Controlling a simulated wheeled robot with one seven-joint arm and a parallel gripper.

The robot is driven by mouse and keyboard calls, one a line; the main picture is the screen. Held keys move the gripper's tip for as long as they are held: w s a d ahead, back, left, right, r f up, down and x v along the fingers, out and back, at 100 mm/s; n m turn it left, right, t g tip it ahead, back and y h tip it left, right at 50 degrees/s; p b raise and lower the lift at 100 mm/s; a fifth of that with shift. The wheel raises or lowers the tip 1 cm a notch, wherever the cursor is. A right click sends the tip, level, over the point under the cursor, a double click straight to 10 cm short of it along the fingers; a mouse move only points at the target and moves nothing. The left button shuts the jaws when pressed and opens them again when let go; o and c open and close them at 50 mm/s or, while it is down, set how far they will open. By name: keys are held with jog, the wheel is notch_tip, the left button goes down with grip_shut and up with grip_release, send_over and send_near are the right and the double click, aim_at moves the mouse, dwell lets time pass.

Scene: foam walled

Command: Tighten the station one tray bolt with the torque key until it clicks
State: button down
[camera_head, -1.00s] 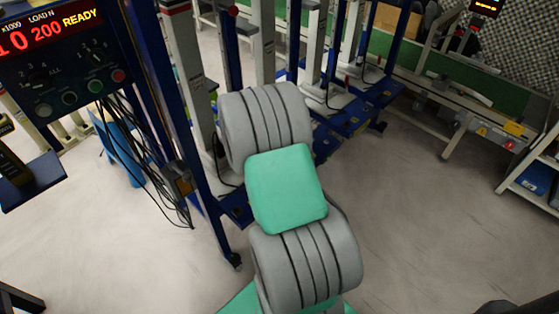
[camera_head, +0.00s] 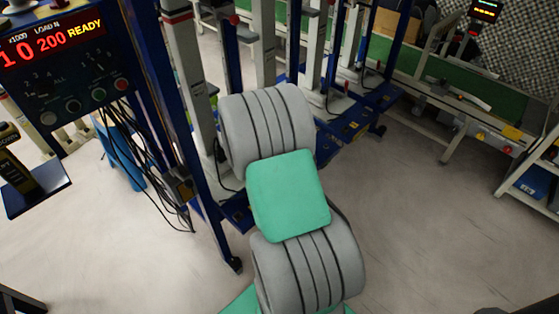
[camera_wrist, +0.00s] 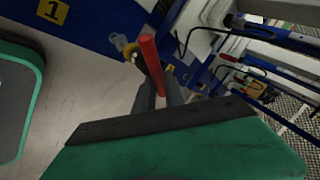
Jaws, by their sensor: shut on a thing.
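In the wrist view my gripper (camera_wrist: 167,92) is shut on a red bar-shaped handle (camera_wrist: 150,62), which I take to be the torque key. The key's far end is beside a small brass-and-grey fitting (camera_wrist: 122,43) on a blue beam (camera_wrist: 95,28). This fitting may be the tray bolt; I cannot tell whether the key is seated on it. A yellow label with a black 1 (camera_wrist: 52,11) marks the beam. My gripper and the key are hidden behind my arm in the head view.
A control panel with a red display (camera_head: 55,45) reading READY stands at the left, with hanging cables (camera_head: 150,165). A blue upright (camera_head: 185,130) stands close left of my arm. A yellow-and-black device (camera_head: 15,165) sits on a dark shelf. Open floor (camera_head: 430,230) lies right.

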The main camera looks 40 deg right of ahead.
jog(key=shift+r+p, duration=1.1)
jog(key=shift+r, duration=1.1)
